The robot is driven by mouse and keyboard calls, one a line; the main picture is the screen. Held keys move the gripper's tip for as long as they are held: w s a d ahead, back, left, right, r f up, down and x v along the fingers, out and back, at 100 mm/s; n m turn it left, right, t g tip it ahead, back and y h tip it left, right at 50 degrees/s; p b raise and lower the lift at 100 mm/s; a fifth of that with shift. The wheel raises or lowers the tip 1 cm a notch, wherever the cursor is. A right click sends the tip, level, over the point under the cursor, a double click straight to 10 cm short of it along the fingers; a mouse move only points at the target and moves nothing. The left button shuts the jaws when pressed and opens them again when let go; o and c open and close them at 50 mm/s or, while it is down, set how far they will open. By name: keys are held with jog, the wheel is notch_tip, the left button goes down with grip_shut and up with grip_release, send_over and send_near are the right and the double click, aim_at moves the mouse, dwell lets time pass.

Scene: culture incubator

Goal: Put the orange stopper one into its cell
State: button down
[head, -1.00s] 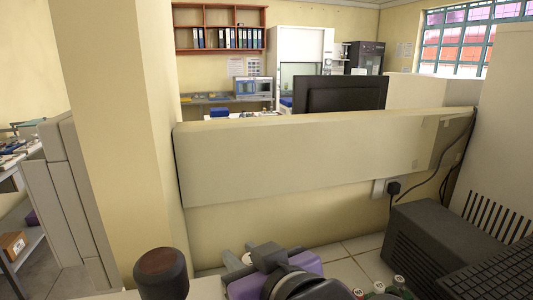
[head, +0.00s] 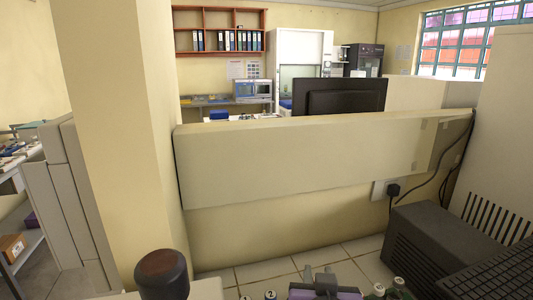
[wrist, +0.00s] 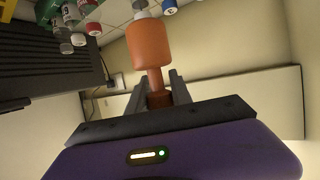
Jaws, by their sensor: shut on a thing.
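The orange stopper (wrist: 149,45) is between the fingers of my gripper (wrist: 157,92) in the wrist view. My gripper is shut on its narrow lower part, and its wider orange body sticks out beyond the fingertips. In the head view my gripper (head: 319,274) shows only at the bottom edge, with its purple body cut off. I cannot make out the stopper in the head view. I cannot tell which place is its cell.
Vials with coloured caps (wrist: 70,14) are at the upper left of the wrist view. Capped vials (head: 398,284) also show at the head view's bottom edge. A dark brown-topped cylinder (head: 162,272) stands at the left.

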jog(key=s+d+f, duration=0.2)
jog(key=d+f, duration=0.1)
jog(key=f, duration=0.2)
jog(key=s+d+f+m+h, duration=0.1)
jog(key=s+d+f, duration=0.1)
jog(key=f, duration=0.3)
jog(key=s+d+f+m+h, duration=0.1)
jog(key=d+f, duration=0.3)
jog(key=shift+s+d+f+g, duration=0.15)
jog(key=shift+s+f+g, duration=0.15)
jog(key=shift+s+f, duration=0.1)
jog(key=shift+s+d+f, duration=0.3)
jog(key=shift+f, duration=0.05)
